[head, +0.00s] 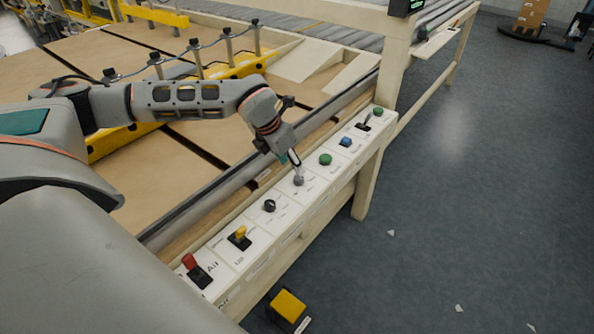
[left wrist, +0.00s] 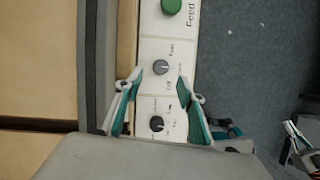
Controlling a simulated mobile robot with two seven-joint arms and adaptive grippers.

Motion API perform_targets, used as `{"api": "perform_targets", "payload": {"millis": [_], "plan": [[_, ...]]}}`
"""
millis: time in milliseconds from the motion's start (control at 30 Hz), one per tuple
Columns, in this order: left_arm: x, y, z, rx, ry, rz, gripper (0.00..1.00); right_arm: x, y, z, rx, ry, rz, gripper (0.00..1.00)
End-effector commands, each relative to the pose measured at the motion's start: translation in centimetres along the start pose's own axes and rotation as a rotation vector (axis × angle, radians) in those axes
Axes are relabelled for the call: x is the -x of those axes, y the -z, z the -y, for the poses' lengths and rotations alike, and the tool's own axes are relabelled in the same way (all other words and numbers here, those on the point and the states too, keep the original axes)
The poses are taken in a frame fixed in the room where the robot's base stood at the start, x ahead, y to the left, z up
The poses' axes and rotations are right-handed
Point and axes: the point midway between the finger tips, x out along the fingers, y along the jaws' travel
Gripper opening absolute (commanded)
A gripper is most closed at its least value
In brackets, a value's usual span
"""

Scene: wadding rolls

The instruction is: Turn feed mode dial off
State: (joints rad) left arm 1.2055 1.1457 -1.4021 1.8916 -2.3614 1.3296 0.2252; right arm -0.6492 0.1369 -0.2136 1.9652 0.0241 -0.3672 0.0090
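A white control panel strip (head: 252,238) runs along the table's front edge. A grey dial (head: 298,181) sits on it; it also shows in the left wrist view (left wrist: 161,67), beside small print that seems to include "Off". Its pointer direction is too small to tell. A black dial (head: 269,206) is the neighbouring control and shows between the finger bases in the left wrist view (left wrist: 156,124). My left gripper (head: 292,159) is above the grey dial. Its fingers (left wrist: 160,82) are apart, on either side of the dial, with nothing held; contact cannot be told.
Green buttons (head: 326,159), a blue button (head: 346,141), a yellow switch (head: 239,235) and a red switch (head: 192,263) share the panel. A yellow pedal (head: 288,306) is on the floor. In the left wrist view, what looks like my right gripper (left wrist: 302,140) shows partly at the right edge.

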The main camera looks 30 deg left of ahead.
Motion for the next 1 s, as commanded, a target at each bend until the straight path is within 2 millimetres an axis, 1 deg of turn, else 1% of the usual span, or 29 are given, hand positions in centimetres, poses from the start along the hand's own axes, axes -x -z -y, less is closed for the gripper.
{"api": "perform_targets", "payload": {"millis": [200,400,533,800,833,867,900,967,1000], "plan": [[-3.5,0.1,0.1,-0.001,0.002,-0.003,0.39,0.1,-0.9,-0.1,0.006,0.002,0.016,0.0],[-6.0,0.0,0.1,-0.001,0.002,-0.001,0.39,0.1,-0.7,-0.1,0.006,0.001,0.013,0.0],[-6.8,0.0,0.1,-0.001,0.002,0.0,0.39,0.0,-0.4,-0.2,0.006,0.0,0.008,0.0],[-6.9,0.0,0.1,-0.001,0.002,0.0,0.39,0.0,0.1,-0.2,0.003,-0.002,-0.002,0.0],[-6.9,0.0,0.1,-0.001,0.002,0.0,0.36,0.0,0.2,-0.2,0.002,-0.002,-0.002,0.0],[-6.9,0.0,0.1,-0.001,0.002,0.0,0.29,0.0,0.2,-0.2,0.002,-0.002,-0.002,0.0],[-6.9,0.0,0.1,-0.001,0.002,0.0,0.18,0.0,0.2,-0.1,0.002,-0.002,-0.002,0.0],[-6.9,0.0,0.1,-0.002,0.002,0.0,0.03,0.0,0.1,-0.1,0.001,-0.002,-0.002,0.0],[-6.9,0.0,0.1,-0.002,0.003,0.001,0.01,0.0,0.1,-0.1,0.002,-0.002,-0.002,0.0]]}}
